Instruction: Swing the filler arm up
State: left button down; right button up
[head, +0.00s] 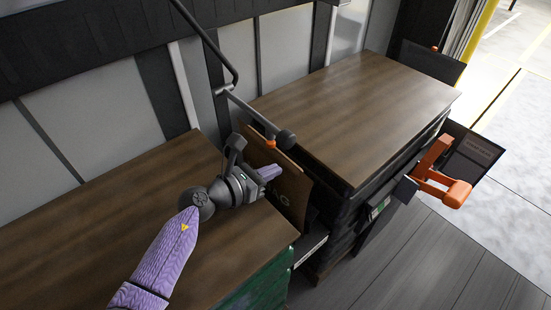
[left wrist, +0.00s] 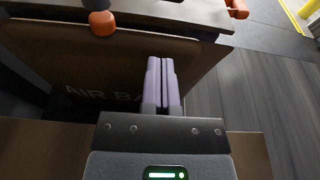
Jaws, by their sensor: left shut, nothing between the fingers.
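The filler arm (head: 255,115) is a grey bar that slopes down to the right from a bent dark rod, ending in a dark round knob (head: 285,139). A small orange tip (head: 271,143) hangs under it, just above the brown air bag (head: 289,190). In the left wrist view, the orange tip (left wrist: 102,23) shows at the top left, over the air bag's edge. My left gripper (head: 270,172) is shut and empty, in front of the bag and below the filler arm. Its lilac fingers (left wrist: 161,62) appear apart from the orange tip. My right gripper is not in view.
Wooden-topped loads stand at left (head: 90,215) and right (head: 360,110), with the bag in the gap between them. An orange handle-like part (head: 443,182) sticks out at the right load's front. The grey floor (head: 430,260) is clear at the lower right.

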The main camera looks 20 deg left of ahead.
pick_arm(q)
jog(key=r, duration=0.1)
jog(key=w+r, duration=0.1)
jog(key=r+p, duration=0.1)
jog(key=shift+w+d+r, duration=0.15)
jog(key=shift+d+r, duration=0.15)
jog(key=shift+d, duration=0.05)
